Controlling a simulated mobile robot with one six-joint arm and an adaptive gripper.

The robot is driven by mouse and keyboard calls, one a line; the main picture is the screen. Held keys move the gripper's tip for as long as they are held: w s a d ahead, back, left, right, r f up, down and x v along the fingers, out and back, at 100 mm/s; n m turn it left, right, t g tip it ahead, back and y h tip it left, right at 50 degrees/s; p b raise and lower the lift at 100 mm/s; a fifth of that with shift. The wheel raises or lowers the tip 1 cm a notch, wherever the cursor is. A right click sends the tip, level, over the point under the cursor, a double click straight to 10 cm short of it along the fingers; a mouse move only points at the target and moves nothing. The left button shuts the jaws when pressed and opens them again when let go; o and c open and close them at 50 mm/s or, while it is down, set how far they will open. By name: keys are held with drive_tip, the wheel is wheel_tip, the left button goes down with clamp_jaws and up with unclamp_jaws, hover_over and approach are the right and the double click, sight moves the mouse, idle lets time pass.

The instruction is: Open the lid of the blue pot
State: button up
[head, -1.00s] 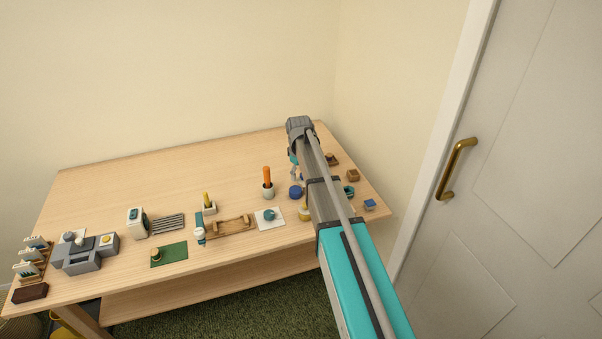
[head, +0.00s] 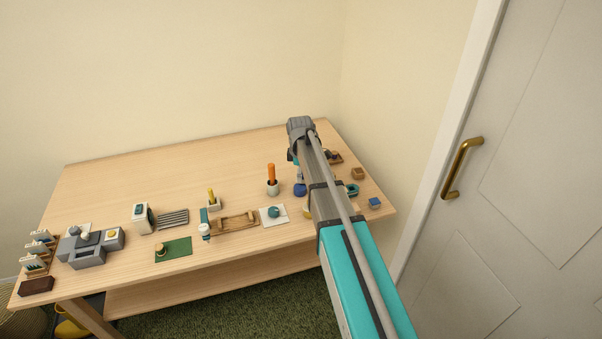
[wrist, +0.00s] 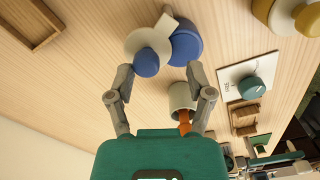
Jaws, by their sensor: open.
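The blue pot (wrist: 187,43) stands on the table in the wrist view, partly covered by a pale round lid (wrist: 133,42) with a blue knob (wrist: 146,63). In the head view the blue pot (head: 299,190) shows at the left edge of my arm. My gripper (wrist: 160,76) is open, its two fingers pointing toward the lid. The knob lies between the fingertips in the picture, nearer the left one; I see no clear grip or contact. My fingers are hidden in the head view.
A white cup with an orange-handled tool (wrist: 182,98) stands close by the right finger. The table's back left is bare; a door (head: 545,170) stands right.

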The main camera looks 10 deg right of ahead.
drive_tip(key=n, duration=0.2)
drive_tip(key=s+n, duration=0.1)
drive_tip(key=n, duration=0.1)
drive_tip(key=shift+a, duration=0.2)
wheel_tip(320, 180, up, 14)
drive_tip(key=p, duration=1.4)
drive_tip(key=s+f+m+b, duration=0.2)
drive_tip(key=s+m, duration=0.7)
drive_tip(key=s, duration=0.3)
drive_tip(key=s+a+f+m+b, duration=0.1)
drive_tip(key=s+f+m+b, duration=0.1)
drive_tip(key=s+m, duration=0.7)
drive_tip(key=shift+s+a, duration=0.3)
drive_tip(key=shift+s, duration=1.7)
drive_tip(key=w+d+r+n+p, duration=0.1)
drive_tip(key=w+n, duration=0.5)
drive_tip(key=w, duration=0.7)
drive_tip(key=w+d+r+n+p, duration=0.1)
drive_tip(key=w+r+n+p, duration=0.1)
drive_tip(key=w+n, duration=0.5)
drive_tip(key=w+p, duration=0.1)
drive_tip(key=w, duration=0.5)
drive_tip(key=shift+w+r+n, duration=0.15)
drive_tip(key=shift+r+n, duration=0.15)
drive_tip(key=shift+r, duration=0.1)
drive_tip(key=shift+f, duration=0.15)
